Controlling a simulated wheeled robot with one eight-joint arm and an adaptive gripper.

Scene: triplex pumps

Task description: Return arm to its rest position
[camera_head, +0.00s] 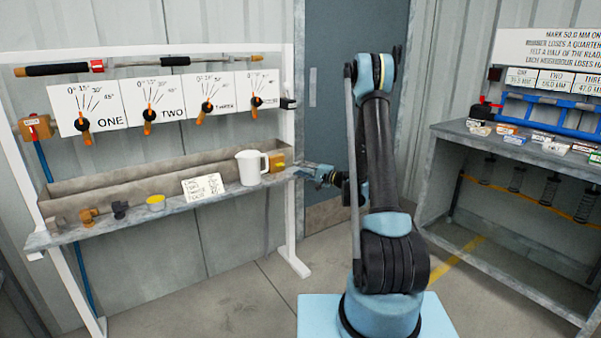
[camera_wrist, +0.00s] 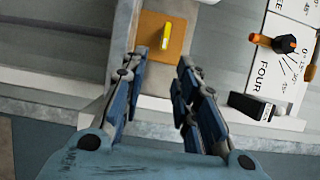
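My arm (camera_head: 377,150) stands upright from its light blue base, with the upper link raised and the forearm partly hidden behind it. My gripper (camera_head: 303,172) points left toward the right end of the rack's shelf. In the wrist view my gripper (camera_wrist: 162,62) has its two blue fingers apart with nothing between them. A yellow block on an orange mount (camera_wrist: 166,36) lies beyond the fingertips; it also shows at the shelf's right end in the head view (camera_head: 277,162). I cannot tell the exact gap between fingertips and shelf.
The white-framed rack (camera_head: 289,110) holds dial boards with orange levers. A white jug (camera_head: 250,168), a yellow cup (camera_head: 155,203) and a note card (camera_head: 203,187) are on its shelf. A grey bench (camera_head: 460,132) stands right. Open floor (camera_head: 235,310) lies between.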

